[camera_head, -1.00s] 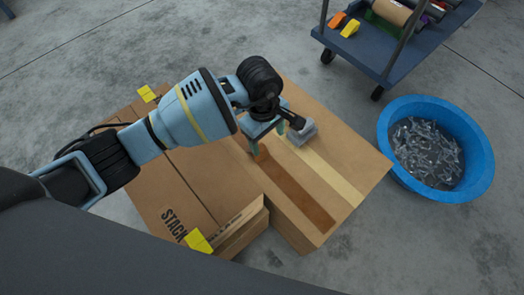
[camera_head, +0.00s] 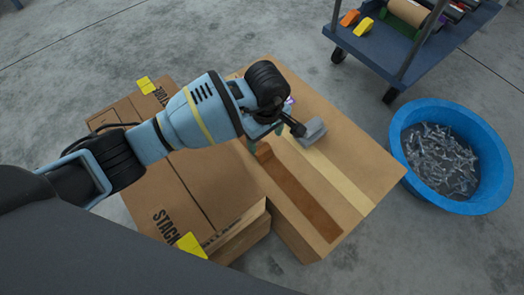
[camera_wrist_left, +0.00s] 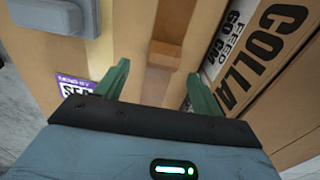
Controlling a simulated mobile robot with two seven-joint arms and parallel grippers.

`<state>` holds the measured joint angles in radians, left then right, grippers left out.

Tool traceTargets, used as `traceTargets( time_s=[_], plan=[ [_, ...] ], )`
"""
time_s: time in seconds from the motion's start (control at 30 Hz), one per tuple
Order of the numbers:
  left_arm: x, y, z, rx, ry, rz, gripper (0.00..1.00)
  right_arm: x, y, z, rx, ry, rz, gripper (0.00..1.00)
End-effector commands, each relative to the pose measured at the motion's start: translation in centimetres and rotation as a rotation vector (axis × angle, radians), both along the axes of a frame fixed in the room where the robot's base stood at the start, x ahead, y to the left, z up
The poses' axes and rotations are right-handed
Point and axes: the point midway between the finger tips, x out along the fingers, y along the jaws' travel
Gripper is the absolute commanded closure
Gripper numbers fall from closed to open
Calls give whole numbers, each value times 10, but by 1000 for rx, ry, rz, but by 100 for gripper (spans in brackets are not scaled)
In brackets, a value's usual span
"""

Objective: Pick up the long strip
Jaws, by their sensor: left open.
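A long dark brown strip (camera_head: 300,195) lies flat on top of a cardboard box, beside a paler long strip (camera_head: 325,178). My left gripper (camera_head: 266,138) is over the far end of the brown strip, with its fingers apart and nothing held. In the left wrist view, the end of the brown strip (camera_wrist_left: 166,54) shows ahead of and between the green fingers of my left gripper (camera_wrist_left: 160,85). The pale strip (camera_wrist_left: 139,45) runs just left of it there. Contact cannot be told. My right gripper is not in view.
A grey block (camera_head: 312,132) sits by the pale strip's far end. The cardboard box (camera_head: 368,165) stands beside another labelled box (camera_head: 165,198) with yellow tabs. A blue tub (camera_head: 492,203) of metal pieces and a blue cart (camera_head: 373,52) stand to the right.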

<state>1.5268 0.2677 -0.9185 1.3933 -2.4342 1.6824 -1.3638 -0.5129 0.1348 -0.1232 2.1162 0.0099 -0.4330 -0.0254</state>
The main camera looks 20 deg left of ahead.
Motion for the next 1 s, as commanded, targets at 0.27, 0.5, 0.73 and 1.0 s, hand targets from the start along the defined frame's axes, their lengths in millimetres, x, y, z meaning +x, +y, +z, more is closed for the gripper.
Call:
traceTargets(
  time_s=[0.27, 0.5, 0.73, 1.0],
  plan=[
    [-3, 10, -41, -1, 6, 1, 33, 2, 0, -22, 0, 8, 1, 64],
    [-2, 10, -50, 1, 1, 1, 33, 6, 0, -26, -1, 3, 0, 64],
    [-2, 10, -49, 1, 1, 1, 43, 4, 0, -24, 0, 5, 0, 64],
    [-2, 10, -49, 1, 1, 1, 79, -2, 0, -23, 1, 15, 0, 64]
  ],
)
